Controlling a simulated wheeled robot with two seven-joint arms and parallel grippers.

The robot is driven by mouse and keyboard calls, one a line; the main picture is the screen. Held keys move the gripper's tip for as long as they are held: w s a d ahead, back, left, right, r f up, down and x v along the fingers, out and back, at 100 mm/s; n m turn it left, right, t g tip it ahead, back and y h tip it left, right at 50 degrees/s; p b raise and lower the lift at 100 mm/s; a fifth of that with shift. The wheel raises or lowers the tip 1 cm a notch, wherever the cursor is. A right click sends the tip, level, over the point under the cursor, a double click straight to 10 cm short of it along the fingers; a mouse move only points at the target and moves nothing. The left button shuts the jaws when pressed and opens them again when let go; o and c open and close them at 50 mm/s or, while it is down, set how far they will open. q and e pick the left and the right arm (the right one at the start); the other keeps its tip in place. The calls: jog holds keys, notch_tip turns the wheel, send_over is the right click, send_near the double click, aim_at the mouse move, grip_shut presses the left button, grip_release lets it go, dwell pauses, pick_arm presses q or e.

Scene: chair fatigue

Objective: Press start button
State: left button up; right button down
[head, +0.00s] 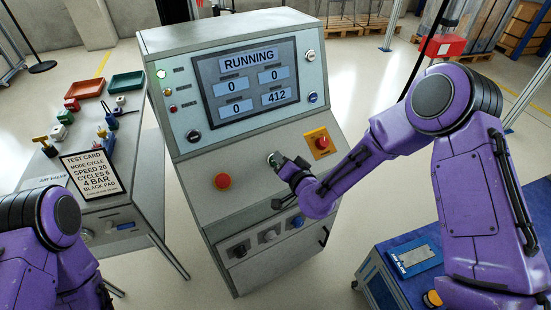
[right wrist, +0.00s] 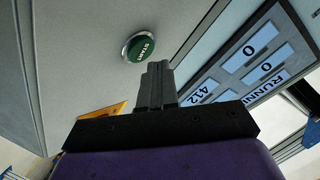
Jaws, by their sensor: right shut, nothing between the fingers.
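The green START button (right wrist: 139,46) sits in a metal ring on the grey panel, seen whole in the right wrist view. In the head view it is hard to make out beside my right gripper (head: 281,163). My right gripper also shows in the right wrist view (right wrist: 157,72); its fingers are shut together and empty. The fingertips are close to the button, with a small gap in the picture; I cannot tell the depth exactly. The console screen (head: 248,83) reads RUNNING, with 0, 0, 0 and 412. My left gripper is out of view.
A test card (head: 90,174) stands on the side table at left. A blue cart (head: 380,286) is at lower right.

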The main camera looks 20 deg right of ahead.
jog(key=s+r+p, duration=0.1)
jog(key=r+p, duration=0.1)
jog(key=s+r+p, duration=0.1)
jog(key=r, duration=0.1)
jog(key=shift+s+d+p, duration=0.3)
jog(key=shift+d, duration=0.05)
dwell(0.8)
